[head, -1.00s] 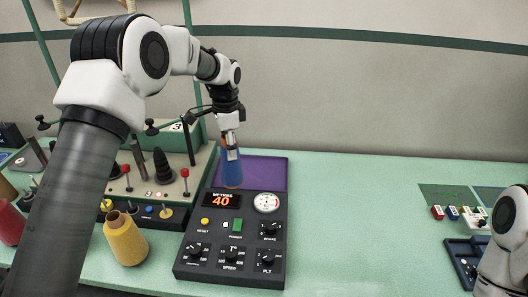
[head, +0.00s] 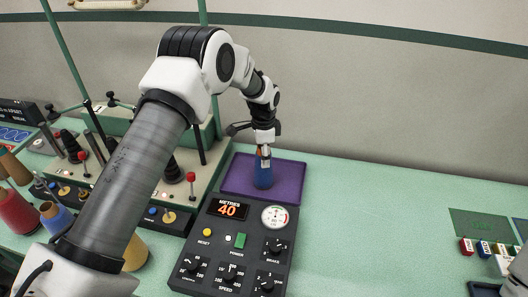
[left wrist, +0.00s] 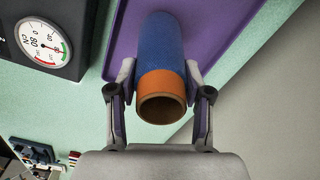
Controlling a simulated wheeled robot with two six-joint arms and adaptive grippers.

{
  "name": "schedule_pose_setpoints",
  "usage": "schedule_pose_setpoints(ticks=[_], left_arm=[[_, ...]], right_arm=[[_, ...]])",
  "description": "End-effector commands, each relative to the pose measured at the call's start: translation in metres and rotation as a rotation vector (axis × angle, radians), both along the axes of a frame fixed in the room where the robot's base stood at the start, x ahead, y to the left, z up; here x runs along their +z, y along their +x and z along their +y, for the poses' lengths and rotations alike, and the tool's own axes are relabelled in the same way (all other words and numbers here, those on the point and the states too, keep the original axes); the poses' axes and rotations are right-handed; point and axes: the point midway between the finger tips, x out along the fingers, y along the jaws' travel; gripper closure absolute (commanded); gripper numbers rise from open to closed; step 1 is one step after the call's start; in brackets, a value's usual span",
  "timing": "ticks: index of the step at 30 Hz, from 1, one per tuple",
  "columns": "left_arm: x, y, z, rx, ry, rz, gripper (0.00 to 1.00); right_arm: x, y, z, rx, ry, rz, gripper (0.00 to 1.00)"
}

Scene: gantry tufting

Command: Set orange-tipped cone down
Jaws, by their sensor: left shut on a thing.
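The orange-tipped cone (head: 263,176) is blue with an orange band at its open top end. It stands about upright over the purple tray (head: 289,183) behind the control box. My left gripper (head: 264,152) is above it and shut on its orange end. In the left wrist view the two fingers (left wrist: 160,84) hold the cone (left wrist: 161,45) from both sides, with the purple tray (left wrist: 205,18) behind it. I cannot tell whether the cone's base touches the tray. My right gripper is not in view.
The black control box (head: 238,240), reading 40, stands just in front of the tray. To the left is the winding machine (head: 180,213) with posts and red knobs. Yellow (head: 135,252), blue and red cones stand at the left.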

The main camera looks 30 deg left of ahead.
Motion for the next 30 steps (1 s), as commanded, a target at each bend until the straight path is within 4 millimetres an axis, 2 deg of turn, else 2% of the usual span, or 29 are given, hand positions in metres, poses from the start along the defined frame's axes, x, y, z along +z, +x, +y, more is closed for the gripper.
schedule_pose_setpoints(ticks=[8, 9, 11, 19, 23, 26, 30], left_arm=[[-0.005, -0.001, 0.000, 0.000, 0.000, 0.002, 0.99], [-0.006, -0.001, 0.000, 0.000, 0.000, 0.002, 0.47], [-0.005, -0.001, 0.000, 0.000, 0.000, 0.002, 0.26], [-0.004, 0.000, 0.000, 0.000, 0.000, 0.001, 0.25], [0.002, 0.000, 0.000, 0.000, 0.000, 0.000, 0.25], [0.015, 0.001, 0.000, 0.001, 0.000, -0.003, 0.25], [0.050, 0.001, 0.000, 0.001, -0.001, -0.006, 0.25]], right_arm=[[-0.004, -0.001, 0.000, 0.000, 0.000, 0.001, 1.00], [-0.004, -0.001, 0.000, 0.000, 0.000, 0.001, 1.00], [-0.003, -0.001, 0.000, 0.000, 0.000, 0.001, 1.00], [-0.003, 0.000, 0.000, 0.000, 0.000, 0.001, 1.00], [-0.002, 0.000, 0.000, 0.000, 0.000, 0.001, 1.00], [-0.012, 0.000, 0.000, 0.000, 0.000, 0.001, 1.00], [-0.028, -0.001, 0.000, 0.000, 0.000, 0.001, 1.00]])
